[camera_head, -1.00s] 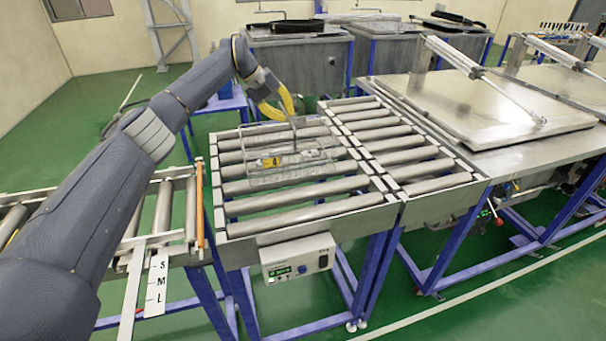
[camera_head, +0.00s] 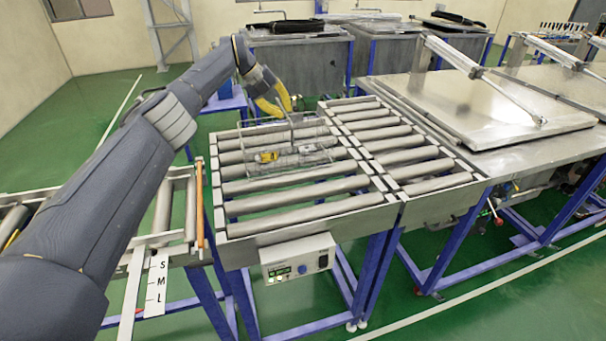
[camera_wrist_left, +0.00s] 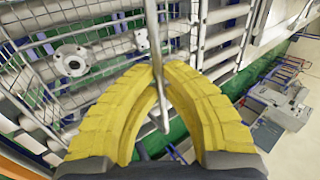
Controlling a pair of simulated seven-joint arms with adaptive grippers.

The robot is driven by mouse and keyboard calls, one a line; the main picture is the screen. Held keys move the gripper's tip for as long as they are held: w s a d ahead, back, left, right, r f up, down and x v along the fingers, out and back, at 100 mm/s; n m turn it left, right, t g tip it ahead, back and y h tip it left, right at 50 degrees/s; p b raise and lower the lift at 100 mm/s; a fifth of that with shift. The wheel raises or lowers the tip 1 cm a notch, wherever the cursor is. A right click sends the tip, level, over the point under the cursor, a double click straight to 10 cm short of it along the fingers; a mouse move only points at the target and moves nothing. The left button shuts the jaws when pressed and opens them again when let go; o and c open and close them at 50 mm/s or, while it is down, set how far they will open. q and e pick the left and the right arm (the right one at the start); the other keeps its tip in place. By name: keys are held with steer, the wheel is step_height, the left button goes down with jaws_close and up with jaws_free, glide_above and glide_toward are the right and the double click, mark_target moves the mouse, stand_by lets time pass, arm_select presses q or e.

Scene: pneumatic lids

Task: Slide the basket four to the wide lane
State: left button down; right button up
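A wire basket (camera_head: 288,160) with a tall handle sits on the wider left roller lane (camera_head: 300,200), toward its far part. It holds small yellow and pale metal parts. No number on it can be read. My left gripper (camera_head: 288,108) is at the top of the handle. In the left wrist view, the yellow fingers (camera_wrist_left: 162,68) come together on the handle bar (camera_wrist_left: 153,40), and the basket's wire mesh (camera_wrist_left: 100,48) with round metal parts shows below. My right gripper is not in view.
A narrower roller lane (camera_head: 410,160) runs along the right, beside a steel table with a large lid (camera_head: 490,105). A control box (camera_head: 298,258) hangs at the front. A feeder conveyor with an S-M-L scale (camera_head: 156,285) is at left. The near rollers are clear.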

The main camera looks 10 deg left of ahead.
arm_select(q)
steer(key=c, duration=1.5)
jaws_free()
steer(key=shift+f, duration=0.1)
steer(key=shift+r, duration=4.1)
steer(key=shift+a+r, duration=0.1)
steer(key=shift+v, duration=3.65)
steer(key=shift+s, duration=0.1)
steer(key=shift+o, duration=0.2)
